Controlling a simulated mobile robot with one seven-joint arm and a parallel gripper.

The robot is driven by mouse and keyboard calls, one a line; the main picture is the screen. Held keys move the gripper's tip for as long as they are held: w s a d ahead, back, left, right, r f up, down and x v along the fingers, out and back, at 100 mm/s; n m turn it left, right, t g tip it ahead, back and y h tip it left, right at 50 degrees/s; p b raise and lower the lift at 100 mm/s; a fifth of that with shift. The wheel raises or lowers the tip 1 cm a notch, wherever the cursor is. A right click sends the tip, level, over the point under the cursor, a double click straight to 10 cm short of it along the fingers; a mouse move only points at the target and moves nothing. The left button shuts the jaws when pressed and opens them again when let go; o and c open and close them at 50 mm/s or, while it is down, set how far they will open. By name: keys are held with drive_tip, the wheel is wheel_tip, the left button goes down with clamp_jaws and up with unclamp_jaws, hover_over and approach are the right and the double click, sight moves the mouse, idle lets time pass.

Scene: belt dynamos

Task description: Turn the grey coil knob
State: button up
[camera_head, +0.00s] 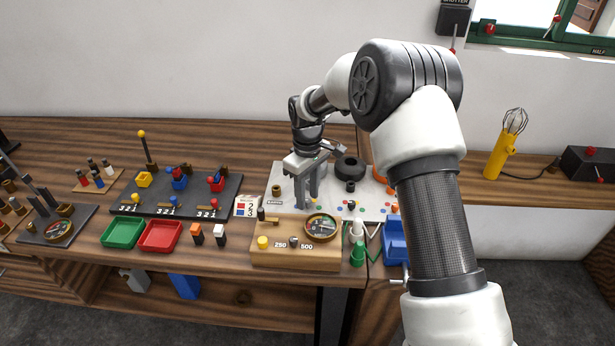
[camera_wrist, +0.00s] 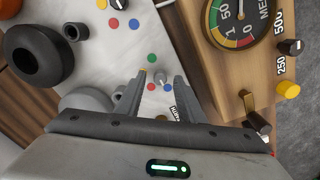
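My gripper (camera_wrist: 159,86) is open and points down at the board. In the head view my gripper (camera_head: 307,203) is over the left part of the white board (camera_head: 284,179), and its fingers hide the knob. I cannot tell the exact height of the fingertips above the board.
A wooden meter box (camera_head: 284,258) with a round dial (camera_head: 322,227) stands just in front of the board. Black rings (camera_head: 349,169) stand right of my gripper. A dark knob (camera_wrist: 75,31) sits on the board. Green (camera_head: 123,232) and red trays (camera_head: 160,236) lie to the left.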

sight(307, 200)
wheel_tip(307, 200, up, 17)
drive_tip(key=shift+p, duration=0.35)
drive_tip(key=s+d+r+m+t+p, duration=0.35)
drive_tip(key=s+d+r, duration=0.55)
drive_tip(key=s+r, duration=0.4)
drive_tip(key=s+d+m+t, duration=0.1)
drive_tip(key=s+d+m, duration=0.2)
drive_tip(key=s, duration=0.6)
drive_tip(key=s+d+r+m+t+p, duration=0.1)
drive_tip(key=s+d+m, duration=0.3)
drive_tip(key=s, duration=0.5)
drive_tip(key=shift+s+d+p, duration=0.25)
drive_tip(key=shift+d+p, duration=0.05)
drive_tip(key=shift+d, duration=0.15)
drive_tip(key=shift+r, duration=0.1)
